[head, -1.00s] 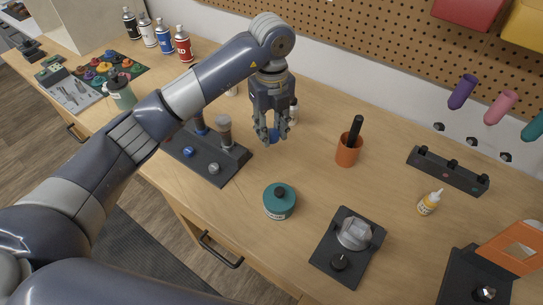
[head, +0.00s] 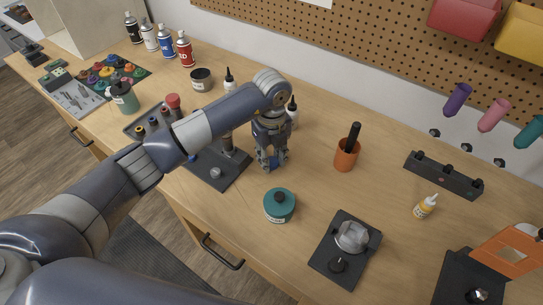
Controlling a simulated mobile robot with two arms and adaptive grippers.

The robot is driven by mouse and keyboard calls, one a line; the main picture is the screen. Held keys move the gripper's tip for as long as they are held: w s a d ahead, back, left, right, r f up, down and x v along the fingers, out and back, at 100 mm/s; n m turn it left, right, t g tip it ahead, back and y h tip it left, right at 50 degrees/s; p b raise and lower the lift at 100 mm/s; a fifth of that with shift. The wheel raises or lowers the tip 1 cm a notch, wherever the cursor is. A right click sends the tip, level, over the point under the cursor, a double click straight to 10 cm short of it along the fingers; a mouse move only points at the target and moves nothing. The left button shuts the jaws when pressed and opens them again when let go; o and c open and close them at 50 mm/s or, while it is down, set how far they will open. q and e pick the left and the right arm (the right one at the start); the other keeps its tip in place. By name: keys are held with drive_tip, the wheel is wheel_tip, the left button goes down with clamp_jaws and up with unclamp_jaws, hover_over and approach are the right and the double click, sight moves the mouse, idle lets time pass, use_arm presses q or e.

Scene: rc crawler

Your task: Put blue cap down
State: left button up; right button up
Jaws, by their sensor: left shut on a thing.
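My left gripper (head: 271,165) is in the middle of the table, pointing down, with its fingertips close to the wooden tabletop. It is shut on the blue cap (head: 270,158), of which only a little blue shows between the fingers. I cannot tell whether the cap touches the table. The black rack (head: 232,174) with metal and blue pieces is just left of the gripper, partly hidden by my left arm. My right gripper is not in view.
A teal jar (head: 279,206) stands just in front of the gripper. An orange cup (head: 346,155) with a black handle is to the right. A white bottle (head: 292,115) stands behind the gripper. A black stand (head: 345,248) is at the front right. Bare wood lies between gripper and cup.

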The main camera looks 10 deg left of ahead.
sight(272, 161)
use_arm(q)
drive_tip(key=o, duration=1.1)
drive_tip(key=shift+c, duration=0.2)
drive_tip(key=shift+r, duration=0.45)
wheel_tip(272, 161, up, 11)
drive_tip(key=b, duration=0.3)
drive_tip(key=shift+r, duration=0.2)
